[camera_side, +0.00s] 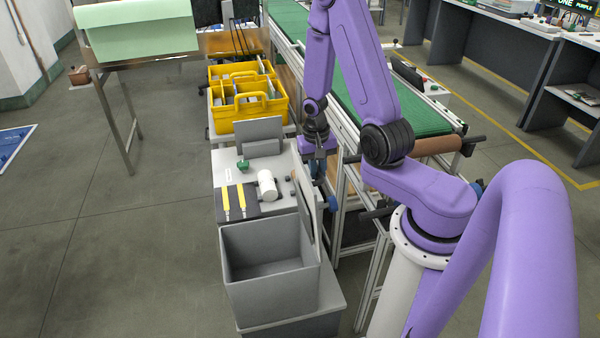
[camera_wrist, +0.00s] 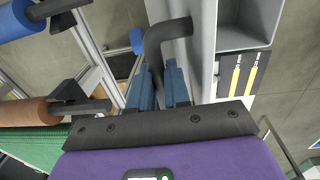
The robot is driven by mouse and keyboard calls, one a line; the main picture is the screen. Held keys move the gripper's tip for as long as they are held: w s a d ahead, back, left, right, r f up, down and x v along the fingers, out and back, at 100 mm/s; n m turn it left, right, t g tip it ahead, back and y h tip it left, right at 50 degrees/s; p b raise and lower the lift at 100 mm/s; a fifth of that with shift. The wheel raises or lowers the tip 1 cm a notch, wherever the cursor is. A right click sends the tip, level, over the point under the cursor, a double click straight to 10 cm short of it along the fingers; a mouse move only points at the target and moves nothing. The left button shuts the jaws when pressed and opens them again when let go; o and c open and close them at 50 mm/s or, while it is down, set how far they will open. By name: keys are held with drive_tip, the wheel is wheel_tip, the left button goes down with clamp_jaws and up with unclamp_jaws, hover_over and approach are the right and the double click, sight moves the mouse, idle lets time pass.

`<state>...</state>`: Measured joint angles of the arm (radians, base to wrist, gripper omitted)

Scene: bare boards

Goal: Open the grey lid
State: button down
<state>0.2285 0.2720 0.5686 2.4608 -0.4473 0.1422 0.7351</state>
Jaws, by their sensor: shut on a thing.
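The grey lid (camera_side: 306,212) stands steeply raised along the right edge of a grey bin (camera_side: 262,290), whose inside shows. In the wrist view the lid is a grey panel (camera_wrist: 187,50) beside the bin's hollow (camera_wrist: 243,36). A dark bent handle (camera_wrist: 166,38) stands out from the lid. My gripper (camera_wrist: 160,72) has its blue fingers on either side of the handle and is shut on it. In the side view my gripper (camera_side: 319,178) is at the lid's upper right, and the grip itself is too small to make out.
Yellow crates (camera_side: 245,98) stand farther back. A green conveyor (camera_side: 420,118) with its frame runs close on the right.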

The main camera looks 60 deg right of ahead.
drive_tip(key=shift+s+d+f, duration=0.1)
drive_tip(key=shift+s+d, duration=0.2)
drive_tip(key=shift+s, duration=0.2)
drive_tip(key=shift+s+d, duration=0.3)
drive_tip(key=shift+s, duration=0.2)
drive_tip(key=c, duration=1.1)
unclamp_jaws()
drive_tip(key=shift+w+d+r, duration=0.1)
drive_tip(key=shift+w+r, duration=0.05)
drive_tip(key=shift+r, duration=0.05)
wheel_tip(320, 180, up, 17)
drive_tip(key=shift+w+a, duration=0.35)
drive_tip(key=shift+a, duration=0.1)
drive_tip(key=shift+a, duration=0.1)
